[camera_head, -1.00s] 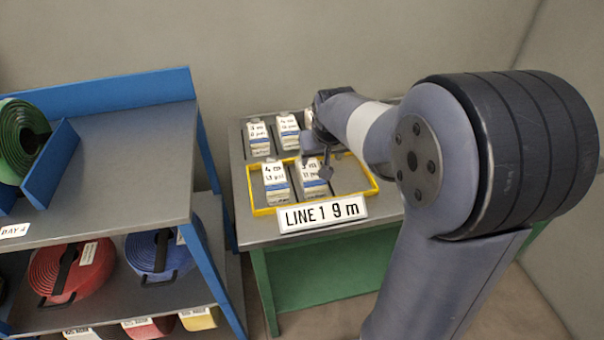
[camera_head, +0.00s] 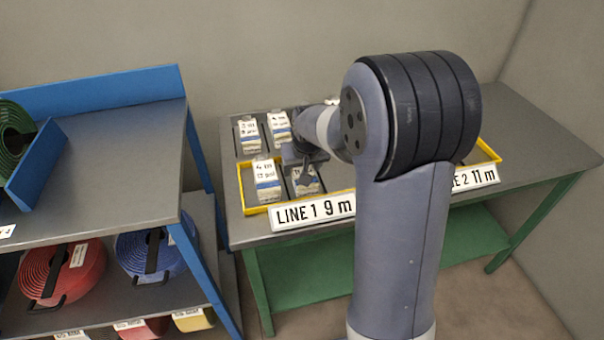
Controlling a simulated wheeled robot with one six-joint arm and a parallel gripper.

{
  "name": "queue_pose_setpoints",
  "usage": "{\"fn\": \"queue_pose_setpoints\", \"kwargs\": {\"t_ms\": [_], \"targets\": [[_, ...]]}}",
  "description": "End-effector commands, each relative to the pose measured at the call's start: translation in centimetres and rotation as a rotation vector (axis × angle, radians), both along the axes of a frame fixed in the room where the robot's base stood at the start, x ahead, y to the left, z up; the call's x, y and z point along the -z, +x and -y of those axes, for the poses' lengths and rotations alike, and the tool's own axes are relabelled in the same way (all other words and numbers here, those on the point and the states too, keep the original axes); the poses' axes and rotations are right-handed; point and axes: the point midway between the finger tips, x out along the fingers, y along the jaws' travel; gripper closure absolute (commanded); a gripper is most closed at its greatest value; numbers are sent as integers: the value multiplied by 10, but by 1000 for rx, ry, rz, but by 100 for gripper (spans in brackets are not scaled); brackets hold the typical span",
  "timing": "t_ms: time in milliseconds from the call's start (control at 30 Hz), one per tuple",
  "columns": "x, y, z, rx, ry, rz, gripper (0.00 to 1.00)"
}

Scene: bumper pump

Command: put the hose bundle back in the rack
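The rack (camera_head: 120,150) is a grey shelf unit with blue sides at the left. A green coiled hose (camera_head: 12,142) is on its top level, beside a blue divider. A red coiled hose (camera_head: 62,274) and a blue coiled hose (camera_head: 150,256) lie on the shelf below, each with a dark strap.
The green-legged table (camera_head: 540,130) has a clear right end. A "LINE 1 9 m" sign (camera_head: 315,212) fronts the yellow frame (camera_head: 243,187). A "LINE 2 11 m" sign (camera_head: 474,178) is partly behind my arm. A gap separates rack and table.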

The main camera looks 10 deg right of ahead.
Motion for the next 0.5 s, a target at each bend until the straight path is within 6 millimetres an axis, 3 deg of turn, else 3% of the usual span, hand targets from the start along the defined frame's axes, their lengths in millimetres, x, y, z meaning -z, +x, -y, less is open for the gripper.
{"fn": "queue_pose_setpoints", "kwargs": {"t_ms": [100,367,500], "targets": [[10,4,0,0,0,-1,36],[12,5,0,0,0,1,36],[11,5,0,0,0,1,47]]}}
